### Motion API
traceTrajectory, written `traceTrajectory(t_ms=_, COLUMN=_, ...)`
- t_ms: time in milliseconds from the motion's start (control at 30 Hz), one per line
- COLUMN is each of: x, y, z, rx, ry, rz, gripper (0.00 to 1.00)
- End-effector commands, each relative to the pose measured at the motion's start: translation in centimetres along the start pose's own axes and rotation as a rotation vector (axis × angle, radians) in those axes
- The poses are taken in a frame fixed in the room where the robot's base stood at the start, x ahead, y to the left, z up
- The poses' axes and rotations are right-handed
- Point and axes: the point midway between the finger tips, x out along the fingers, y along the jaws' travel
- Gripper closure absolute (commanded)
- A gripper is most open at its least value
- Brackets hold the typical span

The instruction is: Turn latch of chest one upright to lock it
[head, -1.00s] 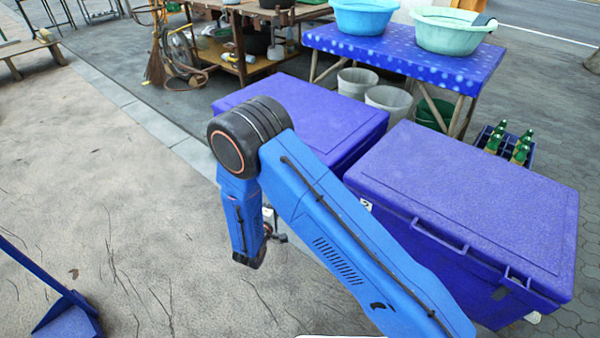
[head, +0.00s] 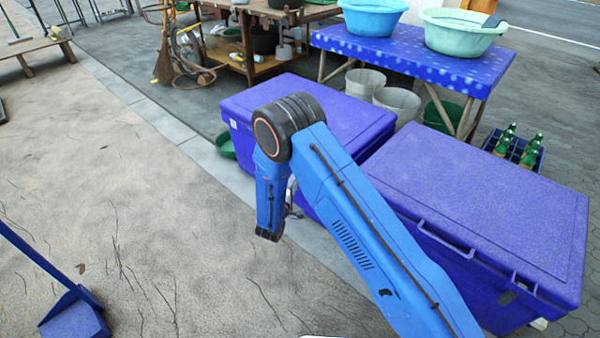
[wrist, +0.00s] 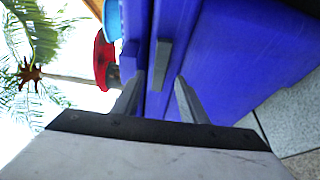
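Two blue-purple chests stand side by side, a left one (head: 345,108) and a right one (head: 490,205), both with lids down. I cannot tell from labels which is chest one. In the wrist view, a dark grey bar-shaped latch (wrist: 162,65) is on a blue chest face (wrist: 225,50). The latch lies parallel to the lid seam. My gripper (wrist: 160,88) is open, its two fingers apart, pointing at the latch from a short distance, with nothing between them. In the head view my arm hides the gripper and part of the left chest's front.
A blue table (head: 430,58) with two basins stands behind the chests, with buckets (head: 397,101) beneath. A green bowl (head: 226,146) lies left of the left chest. A bottle crate (head: 512,150) is behind the right chest. A blue dustpan (head: 75,315) is at lower left. Pavement at left is mostly clear.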

Motion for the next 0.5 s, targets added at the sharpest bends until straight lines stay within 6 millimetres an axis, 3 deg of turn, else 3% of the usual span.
traceTrajectory(t_ms=200, x=3.3, y=-0.1, z=0.0, rx=0.001, ry=-0.001, rz=0.000, gripper=0.61)
traceTrajectory(t_ms=500, x=5.2, y=0.0, z=0.0, rx=0.000, ry=0.000, rz=0.000, gripper=0.61)
